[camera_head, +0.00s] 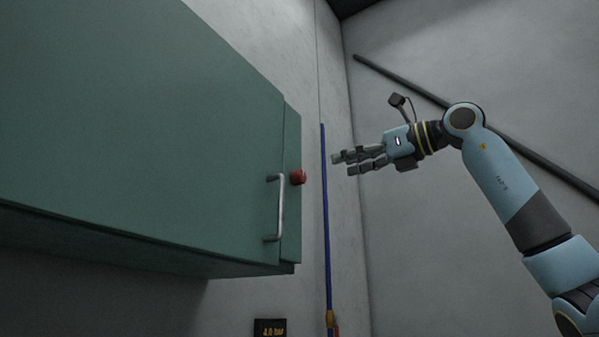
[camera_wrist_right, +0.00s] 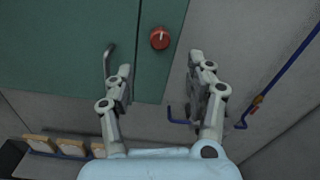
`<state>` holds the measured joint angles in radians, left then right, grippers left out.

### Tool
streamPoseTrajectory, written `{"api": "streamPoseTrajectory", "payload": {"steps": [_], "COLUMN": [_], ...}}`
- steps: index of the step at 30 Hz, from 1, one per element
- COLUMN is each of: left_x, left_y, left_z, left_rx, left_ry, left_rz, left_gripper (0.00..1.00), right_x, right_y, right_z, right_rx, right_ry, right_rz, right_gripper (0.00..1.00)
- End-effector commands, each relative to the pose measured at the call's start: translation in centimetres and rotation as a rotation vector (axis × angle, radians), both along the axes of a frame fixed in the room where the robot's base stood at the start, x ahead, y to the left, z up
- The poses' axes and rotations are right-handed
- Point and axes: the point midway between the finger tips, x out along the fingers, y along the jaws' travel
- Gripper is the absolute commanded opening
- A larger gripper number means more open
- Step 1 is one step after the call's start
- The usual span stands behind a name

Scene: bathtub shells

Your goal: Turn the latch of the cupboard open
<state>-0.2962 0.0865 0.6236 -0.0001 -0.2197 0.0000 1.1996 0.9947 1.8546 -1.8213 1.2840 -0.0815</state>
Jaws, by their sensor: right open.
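The green cupboard (camera_head: 140,120) hangs on the wall at the left of the head view and fills the top left of the right wrist view (camera_wrist_right: 60,40). Its red round latch (camera_head: 298,177) sits on the narrow right strip, beside the metal handle (camera_head: 280,208). In the right wrist view the latch (camera_wrist_right: 160,38) shows a pale mark on its face and lies ahead of the fingertips, between their lines. My right gripper (camera_head: 342,163) is open and empty, to the right of the latch and apart from it. My left gripper is out of view.
A blue pipe (camera_head: 325,220) runs up the wall right of the cupboard, with a brass-coloured fitting low on it. A dark display (camera_head: 270,328) is below. A dark rail (camera_head: 480,125) slants along the right wall. A shelf with pale blocks (camera_wrist_right: 70,147) shows in the wrist view.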

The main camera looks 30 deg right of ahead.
Motion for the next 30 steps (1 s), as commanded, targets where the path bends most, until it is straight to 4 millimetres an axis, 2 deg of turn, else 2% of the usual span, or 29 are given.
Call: {"api": "streamPoseTrajectory", "payload": {"steps": [9, 15, 21, 28, 30], "left_x": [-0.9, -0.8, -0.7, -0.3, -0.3], "left_y": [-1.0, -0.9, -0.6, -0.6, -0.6], "left_z": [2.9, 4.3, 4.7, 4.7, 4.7], "left_rx": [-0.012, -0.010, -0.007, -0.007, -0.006], "left_ry": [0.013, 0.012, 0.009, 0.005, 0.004], "left_rz": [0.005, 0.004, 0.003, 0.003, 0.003], "left_gripper": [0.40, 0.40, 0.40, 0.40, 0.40], "right_x": [5.3, 8.3, 9.5, 9.6, 9.6], "right_y": [2.4, 3.6, 4.0, 4.0, 4.0], "right_z": [0.3, 0.2, 0.0, -0.1, -0.1], "right_rx": [0.003, 0.003, 0.001, 0.000, 0.000], "right_ry": [0.003, 0.002, 0.002, 0.002, 0.002], "right_rz": [0.006, 0.004, 0.002, 0.002, 0.002], "right_gripper": [0.55, 0.55, 0.55, 0.55, 0.48]}}
